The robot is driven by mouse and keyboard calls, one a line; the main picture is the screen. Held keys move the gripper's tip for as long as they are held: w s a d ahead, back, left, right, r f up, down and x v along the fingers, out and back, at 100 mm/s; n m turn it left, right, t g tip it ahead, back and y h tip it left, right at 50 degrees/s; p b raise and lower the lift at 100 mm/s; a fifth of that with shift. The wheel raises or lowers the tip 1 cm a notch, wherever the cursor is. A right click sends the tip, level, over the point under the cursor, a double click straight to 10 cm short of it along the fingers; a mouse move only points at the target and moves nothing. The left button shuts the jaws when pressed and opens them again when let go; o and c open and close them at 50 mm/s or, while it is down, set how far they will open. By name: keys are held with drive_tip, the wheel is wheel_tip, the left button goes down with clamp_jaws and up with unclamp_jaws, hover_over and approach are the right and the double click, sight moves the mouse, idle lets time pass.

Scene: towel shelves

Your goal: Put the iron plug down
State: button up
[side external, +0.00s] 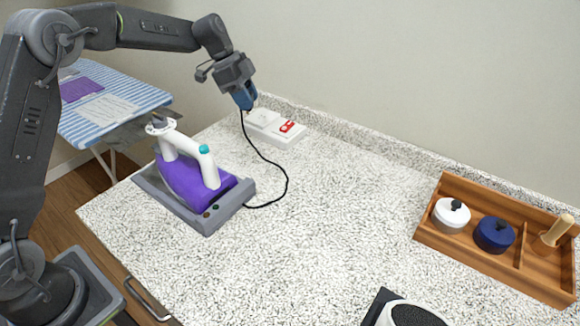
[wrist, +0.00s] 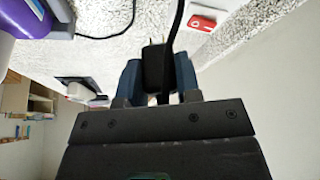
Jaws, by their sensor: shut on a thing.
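My gripper (side external: 245,97) is shut on the black iron plug and holds it above the counter, in front of the white power strip. In the wrist view the plug (wrist: 156,68) sits between the two blue fingers of my gripper (wrist: 157,78), with its cord (wrist: 176,28) running up out of view. In the side view the black cord (side external: 284,177) hangs from the gripper and curves across the counter to the iron's base. The purple and white iron (side external: 190,172) rests on its grey base (side external: 210,223). The plug itself is hidden by the fingers in the side view.
The white power strip (side external: 290,139) with a red switch (side external: 287,126) lies near the wall, behind my gripper. A wooden tray (side external: 465,257) with two lidded pots stands at the right. A speaker-like object (side external: 412,315) is at the front. The middle of the speckled counter (side external: 340,210) is clear.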

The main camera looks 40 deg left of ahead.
drive_tip(key=d+f+m, duration=0.1)
drive_tip(key=d+f, duration=0.1)
drive_tip(key=d, duration=0.2)
drive_tip(key=d+f+m+g, duration=0.1)
drive_tip(key=d+f+m, duration=0.1)
drive_tip(key=d, duration=0.2)
drive_tip(key=d+f+m+g, duration=0.1)
drive_tip(key=d+f+m, duration=0.1)
drive_tip(key=d, duration=0.2)
drive_tip(key=shift+d+f, duration=0.2)
drive_tip(key=shift+d, duration=0.2)
drive_tip(key=shift+f, duration=2.05)
drive_tip(key=shift+f, duration=0.55)
drive_tip(key=o, duration=1)
drive_tip(key=v, duration=1.3)
drive_tip(key=shift+r, duration=0.1)
